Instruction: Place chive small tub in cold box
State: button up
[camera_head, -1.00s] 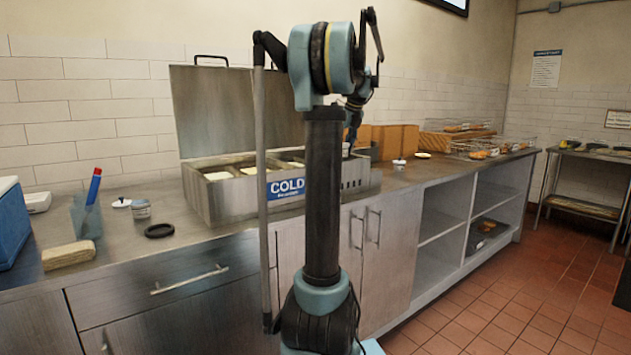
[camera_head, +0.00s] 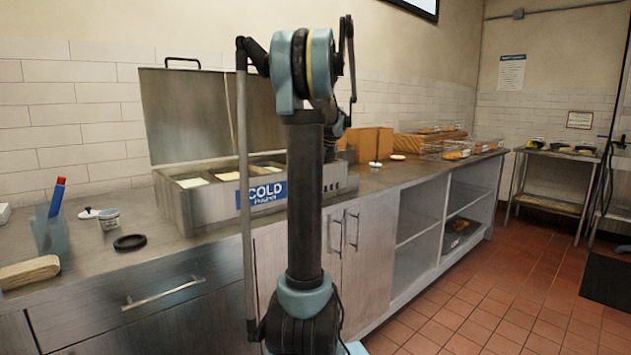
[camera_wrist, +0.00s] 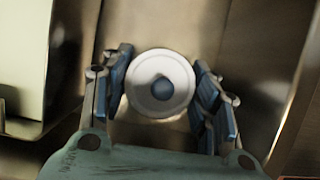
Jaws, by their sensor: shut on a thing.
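In the head view my gripper is over the box's right end, mostly hidden behind my arm. Metal walls surround the tub in the wrist view. I cannot tell whether it touches the floor beneath.
The cold box's left compartments hold pale contents. Another small tub (camera_head: 108,220) and a black ring (camera_head: 130,242) lie on the counter (camera_head: 85,268) to the left. A small white cup (camera_head: 375,167) and wire baskets (camera_head: 455,150) stand to the right.

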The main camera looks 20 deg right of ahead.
jog(key=o, duration=1.1)
jog(key=shift+f, duration=0.1)
jog(key=v, duration=1.2)
